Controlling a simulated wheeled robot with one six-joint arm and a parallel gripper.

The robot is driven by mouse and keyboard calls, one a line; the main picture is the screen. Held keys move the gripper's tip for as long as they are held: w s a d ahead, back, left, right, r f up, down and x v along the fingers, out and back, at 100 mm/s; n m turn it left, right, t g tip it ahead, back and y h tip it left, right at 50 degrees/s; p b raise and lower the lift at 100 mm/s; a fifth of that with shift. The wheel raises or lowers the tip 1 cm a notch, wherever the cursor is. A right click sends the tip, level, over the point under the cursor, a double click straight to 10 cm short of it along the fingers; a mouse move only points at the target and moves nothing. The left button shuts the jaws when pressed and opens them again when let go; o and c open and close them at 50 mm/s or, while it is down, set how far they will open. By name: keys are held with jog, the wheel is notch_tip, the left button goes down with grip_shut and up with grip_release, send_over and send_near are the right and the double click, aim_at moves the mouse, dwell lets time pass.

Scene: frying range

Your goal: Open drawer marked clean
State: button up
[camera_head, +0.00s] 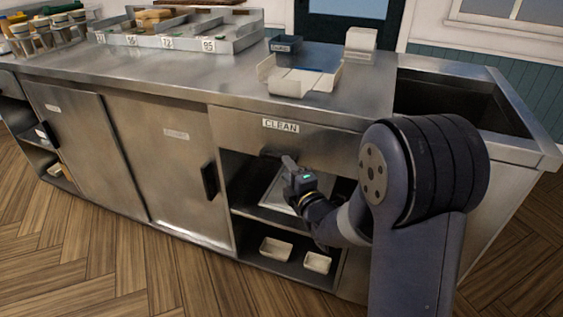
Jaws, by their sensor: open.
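The drawer marked CLEAN (330,139) is a wide steel front under the counter top, with a white label on it. It looks shut, flush with the counter. A dark handle (268,153) shows low on its front, below the label. My gripper (286,160) is open, just below the drawer's lower edge and close to the handle. I cannot tell whether it touches the handle. The fingertips are small in view, and my arm hides the right part of the drawer.
Below the drawer, open shelves hold a metal tray (272,192) and two pale containers (276,248). Sliding cabinet doors (165,165) stand to the left. A sink basin (455,100) is at the right. Wooden floor (90,255) in front is clear.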

aim_at(280, 160)
jog(key=shift+x, duration=2.35)
jog(key=shift+c, duration=0.5)
grip_shut()
